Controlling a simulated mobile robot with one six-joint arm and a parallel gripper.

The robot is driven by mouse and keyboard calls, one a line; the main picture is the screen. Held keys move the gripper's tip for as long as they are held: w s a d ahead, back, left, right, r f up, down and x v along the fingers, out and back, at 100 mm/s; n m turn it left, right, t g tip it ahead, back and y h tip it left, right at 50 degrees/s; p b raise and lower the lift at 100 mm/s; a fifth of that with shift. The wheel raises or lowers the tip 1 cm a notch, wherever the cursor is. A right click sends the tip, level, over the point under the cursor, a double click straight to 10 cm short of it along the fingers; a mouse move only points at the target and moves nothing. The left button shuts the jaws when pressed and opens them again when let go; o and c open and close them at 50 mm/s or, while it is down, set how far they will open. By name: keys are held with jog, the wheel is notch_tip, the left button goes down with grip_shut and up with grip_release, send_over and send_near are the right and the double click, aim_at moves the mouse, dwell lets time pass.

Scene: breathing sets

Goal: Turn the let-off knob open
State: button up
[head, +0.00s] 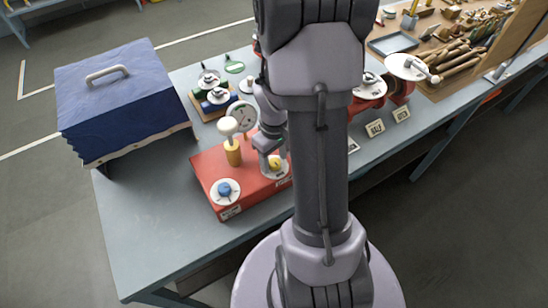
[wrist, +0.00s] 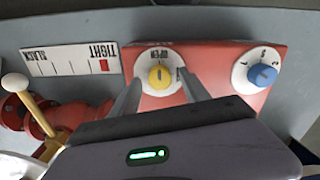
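A yellow knob (wrist: 160,77) sits on a round white dial marked OPEN on the red box; I take it as the let-off knob. The knob carries a pale mark along its middle. In the head view the yellow knob (head: 275,163) is partly hidden by my gripper (head: 270,148). In the wrist view my gripper (wrist: 159,80) is open, with one finger on each side of the yellow knob. Gaps show between fingers and knob, so I see no grip on it. A blue knob (wrist: 262,74) on a numbered white dial is to the right.
The red box (head: 225,165) stands on a grey-blue bench (head: 135,240). It bears a yellow post with a white ball and an upright gauge. A scale marked SLACK and TIGHT (wrist: 70,59) is left of the knob. A blue case (head: 120,100) stands at left; the front-left bench is clear.

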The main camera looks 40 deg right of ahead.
aim_at(274, 161)
notch_tip(274, 161, up, 18)
jog(key=p, duration=0.4)
jog(key=shift+f, duration=0.25)
